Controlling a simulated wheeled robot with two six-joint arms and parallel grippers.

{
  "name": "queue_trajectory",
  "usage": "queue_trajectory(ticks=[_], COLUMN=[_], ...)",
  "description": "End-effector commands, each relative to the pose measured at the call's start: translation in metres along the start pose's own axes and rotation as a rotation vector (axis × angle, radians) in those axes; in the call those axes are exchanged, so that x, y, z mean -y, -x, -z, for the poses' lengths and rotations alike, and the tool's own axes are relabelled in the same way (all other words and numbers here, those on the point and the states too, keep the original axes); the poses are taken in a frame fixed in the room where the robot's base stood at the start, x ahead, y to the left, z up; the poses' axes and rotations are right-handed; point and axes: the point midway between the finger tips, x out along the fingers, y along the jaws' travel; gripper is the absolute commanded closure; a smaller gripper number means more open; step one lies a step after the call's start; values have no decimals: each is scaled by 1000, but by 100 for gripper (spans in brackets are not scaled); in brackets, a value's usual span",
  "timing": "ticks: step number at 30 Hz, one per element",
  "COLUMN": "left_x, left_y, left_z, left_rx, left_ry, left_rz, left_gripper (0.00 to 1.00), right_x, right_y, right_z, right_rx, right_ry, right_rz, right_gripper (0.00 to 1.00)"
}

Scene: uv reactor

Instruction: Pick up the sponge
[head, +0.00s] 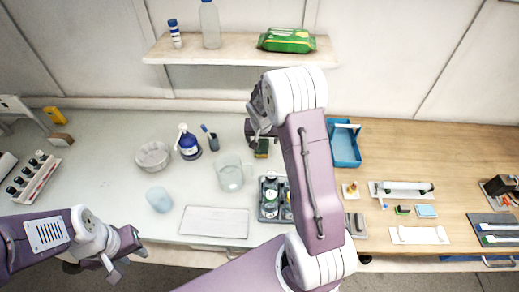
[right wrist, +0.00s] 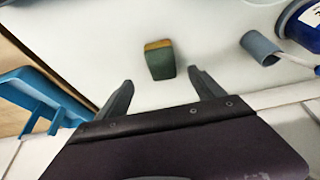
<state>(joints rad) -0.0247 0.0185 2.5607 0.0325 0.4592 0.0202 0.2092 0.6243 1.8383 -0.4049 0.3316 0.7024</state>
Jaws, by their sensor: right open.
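The sponge (right wrist: 159,60), dark green with a yellow-brown side, stands on the pale worktop in the right wrist view. It lies just beyond and between the fingertips of my right gripper (right wrist: 160,79), which is open and empty. In the head view the sponge (head: 262,149) shows beside my right gripper (head: 254,134), partly covered by it. My left gripper (head: 122,264) is empty at the front left edge of the worktop, its fingers apart, far from the sponge.
A blue tray (head: 345,148) stands right of the sponge. A blue-and-white bottle (head: 188,144), a small grey-blue cup (head: 213,143) and a clear beaker (head: 230,175) stand to its left. A compartment tray (head: 269,211) lies in front. A shelf (head: 230,54) hangs behind.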

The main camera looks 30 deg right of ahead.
Motion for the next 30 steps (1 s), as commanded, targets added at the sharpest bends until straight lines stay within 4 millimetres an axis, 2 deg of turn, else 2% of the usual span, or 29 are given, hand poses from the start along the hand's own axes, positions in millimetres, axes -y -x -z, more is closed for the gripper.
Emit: queue_trajectory(ticks=[7,14,21,29,30], left_x=[0,0,0,0,0], left_y=[8,11,19,18,18], left_z=[1,2,2,2,2], left_rx=[-1,-1,-1,-1,-1], left_ry=[0,0,0,0,0], left_rz=[0,0,0,0,0], left_gripper=[67,67,67,67,67], right_x=[0,0,2,2,2], right_y=[-31,-44,-84,-89,-89], right_z=[1,1,1,1,1], right_rx=[2,2,2,0,0], right_ry=[1,1,1,1,1], right_rz=[-1,-1,0,0,0], right_gripper=[22,22,22,22,30])
